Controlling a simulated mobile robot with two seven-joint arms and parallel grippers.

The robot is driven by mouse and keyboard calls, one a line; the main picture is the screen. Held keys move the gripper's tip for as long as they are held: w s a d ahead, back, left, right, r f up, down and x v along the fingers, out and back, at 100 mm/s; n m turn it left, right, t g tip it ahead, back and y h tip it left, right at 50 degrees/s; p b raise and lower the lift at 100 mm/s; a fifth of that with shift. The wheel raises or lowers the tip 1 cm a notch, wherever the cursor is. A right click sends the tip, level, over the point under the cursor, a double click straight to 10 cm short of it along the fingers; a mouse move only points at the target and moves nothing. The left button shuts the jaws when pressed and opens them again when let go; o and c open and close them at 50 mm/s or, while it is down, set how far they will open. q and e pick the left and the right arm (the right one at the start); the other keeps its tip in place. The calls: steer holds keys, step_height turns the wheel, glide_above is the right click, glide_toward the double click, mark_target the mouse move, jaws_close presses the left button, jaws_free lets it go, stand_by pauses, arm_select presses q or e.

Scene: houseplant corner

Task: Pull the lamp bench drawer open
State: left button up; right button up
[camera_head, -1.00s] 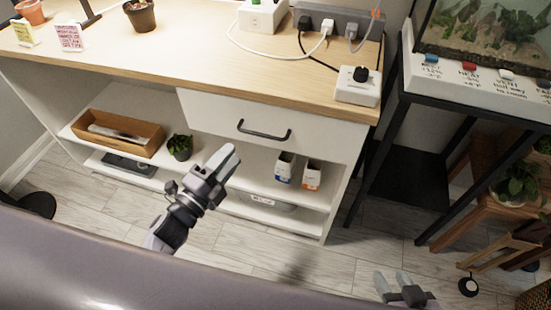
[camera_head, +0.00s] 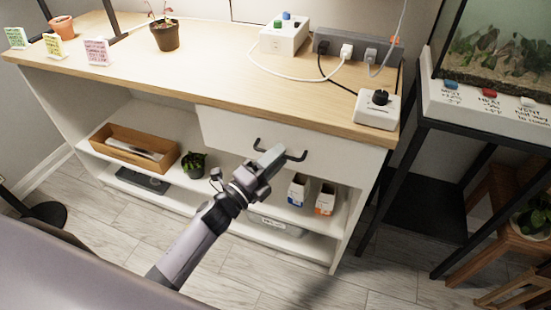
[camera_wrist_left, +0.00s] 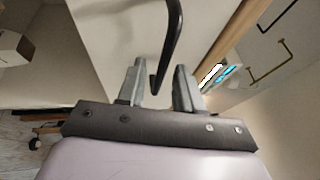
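The lamp bench drawer (camera_head: 223,127) has a plain white front under the wooden top and looks shut. Its black bar handle (camera_head: 298,158) is partly hidden behind my left gripper (camera_head: 273,157) in the head view. In the left wrist view the handle (camera_wrist_left: 174,35) runs down into the space between the two fingers of my left gripper (camera_wrist_left: 159,66). These fingers are apart, with gaps beside the bar, so the gripper is open around the handle without a visible grip. My right gripper is not in view.
Two small cartons (camera_head: 298,189) stand on the shelf below the drawer. A black-framed tank stand (camera_head: 425,170) is at the right.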

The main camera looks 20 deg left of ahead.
arm_select(q)
jaws_close()
stand_by(1.5)
